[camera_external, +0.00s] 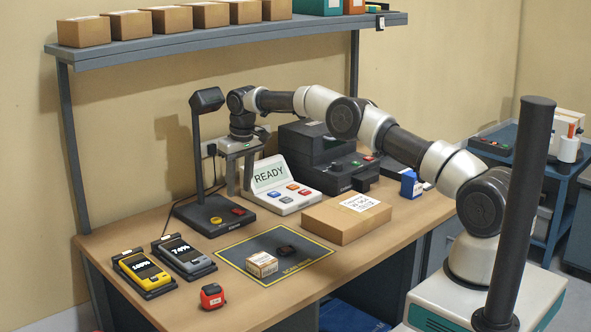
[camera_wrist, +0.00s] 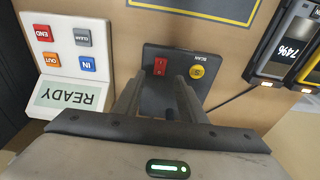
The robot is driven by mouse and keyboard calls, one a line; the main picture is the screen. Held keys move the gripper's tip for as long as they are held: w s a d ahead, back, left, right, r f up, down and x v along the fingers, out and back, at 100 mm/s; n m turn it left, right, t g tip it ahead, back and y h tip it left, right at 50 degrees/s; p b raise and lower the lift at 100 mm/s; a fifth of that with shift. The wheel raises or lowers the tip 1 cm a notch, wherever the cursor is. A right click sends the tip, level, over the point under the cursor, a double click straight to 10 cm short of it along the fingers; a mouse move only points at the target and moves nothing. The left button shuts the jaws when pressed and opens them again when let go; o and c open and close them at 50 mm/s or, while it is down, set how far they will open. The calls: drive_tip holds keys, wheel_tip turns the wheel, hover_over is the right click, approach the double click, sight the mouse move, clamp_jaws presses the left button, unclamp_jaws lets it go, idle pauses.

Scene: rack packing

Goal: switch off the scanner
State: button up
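The scanner (camera_external: 207,150) is a dark head on a post above a black base with a red switch (camera_external: 238,211) and a round yellow button (camera_external: 216,221). In the wrist view the base (camera_wrist: 172,52) shows the red switch (camera_wrist: 160,66) to the left of the yellow button (camera_wrist: 198,72), which is labelled SCAN. I cannot tell which way the switch is set. The fingertips look near the switch, but I cannot tell any contact.
A READY panel (camera_external: 270,174) with coloured buttons stands right of the scanner. Two handheld devices (camera_external: 148,268) sit in cradles at the left. A small box (camera_external: 262,265) lies on the dark scan mat (camera_external: 290,265). A shelf (camera_external: 230,38) is overhead.

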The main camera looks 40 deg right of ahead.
wheel_tip(320, 180, up, 12)
drive_tip(key=s+p, duration=0.1)
drive_tip(key=shift+s+f, duration=0.25)
drive_tip(key=shift+s, duration=0.05)
drive_tip(key=shift+r, duration=0.15)
